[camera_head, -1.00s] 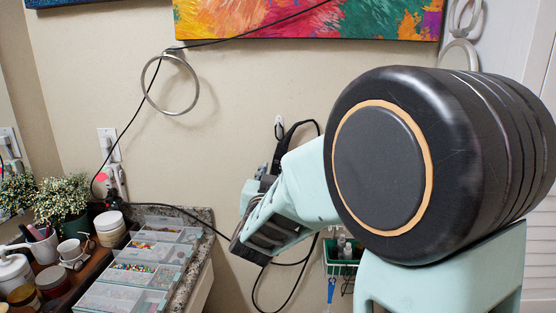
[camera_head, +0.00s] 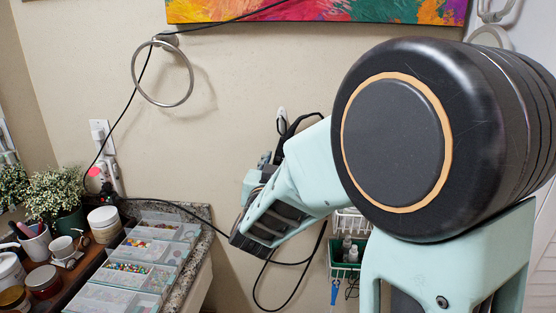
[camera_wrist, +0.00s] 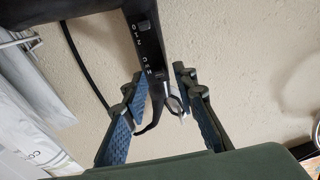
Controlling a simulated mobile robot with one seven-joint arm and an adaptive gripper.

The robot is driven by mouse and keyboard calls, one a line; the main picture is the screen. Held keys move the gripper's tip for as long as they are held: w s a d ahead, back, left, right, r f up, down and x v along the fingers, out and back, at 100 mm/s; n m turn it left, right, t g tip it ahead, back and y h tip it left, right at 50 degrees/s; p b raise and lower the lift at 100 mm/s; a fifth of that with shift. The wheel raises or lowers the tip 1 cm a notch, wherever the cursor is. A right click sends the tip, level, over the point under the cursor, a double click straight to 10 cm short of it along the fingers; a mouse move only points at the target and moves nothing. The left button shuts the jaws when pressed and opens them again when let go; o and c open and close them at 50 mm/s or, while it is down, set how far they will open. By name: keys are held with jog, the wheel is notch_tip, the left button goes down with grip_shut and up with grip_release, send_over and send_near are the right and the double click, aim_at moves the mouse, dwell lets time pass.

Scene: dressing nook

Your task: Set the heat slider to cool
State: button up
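A black hair dryer (camera_head: 283,133) hangs against the wall in the head view, partly hidden by my arm. In the wrist view its handle (camera_wrist: 141,35) comes down from the top, with white marks 0 1 2 and, lower, H W C. The heat slider's knob and setting cannot be made out. My gripper (camera_wrist: 158,84) is open, with one blue padded finger on each side of the handle's lower part. A gap shows on the right side. In the head view my gripper (camera_head: 258,178) is small and partly hidden at the dryer.
A black cord runs along the wall to a socket (camera_head: 103,138). A towel ring (camera_head: 162,73) hangs to the left. A counter with clear bead boxes (camera_head: 140,250) stands lower left. A green-edged wall basket (camera_head: 346,268) hangs below my arm.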

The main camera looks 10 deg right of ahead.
grip_shut()
dwell(0.3)
jog(key=f+b, duration=0.2)
jog(key=shift+s+a+f+b, duration=0.1)
jog(key=shift+a+f+b, duration=0.1)
jog(key=shift+b, duration=0.15)
jog(key=shift+r, duration=0.1)
grip_release()
